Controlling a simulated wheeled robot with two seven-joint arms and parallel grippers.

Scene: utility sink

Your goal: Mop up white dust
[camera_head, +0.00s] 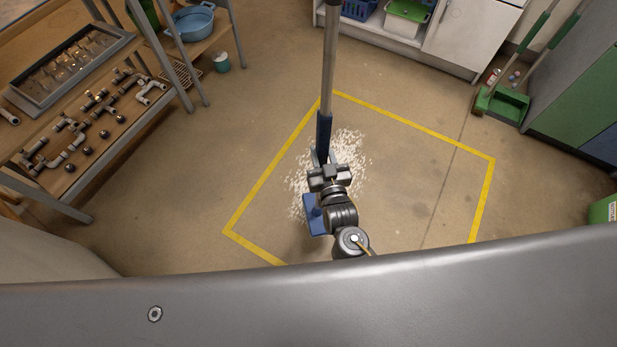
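White dust (350,155) lies in a loose scatter on the floor inside the yellow taped outline. A mop (328,70) with a grey pole and blue lower section stands over it, its pole running up past the top edge. Its blue head (314,217) shows at the near-left side of the dust, partly hidden by my arm. My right gripper (324,158), on the arm coming up from the lower right, appears shut around the blue section of the pole. Whether the head touches the floor cannot be told. My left gripper is out of view.
A wooden shelf unit (100,130) with pipe fittings and a tray stands at left. A white cabinet (465,35) is at the back. A green broom and dustpan (502,103) stand back right beside green lockers (575,95). Floor inside the yellow outline (262,180) is otherwise clear.

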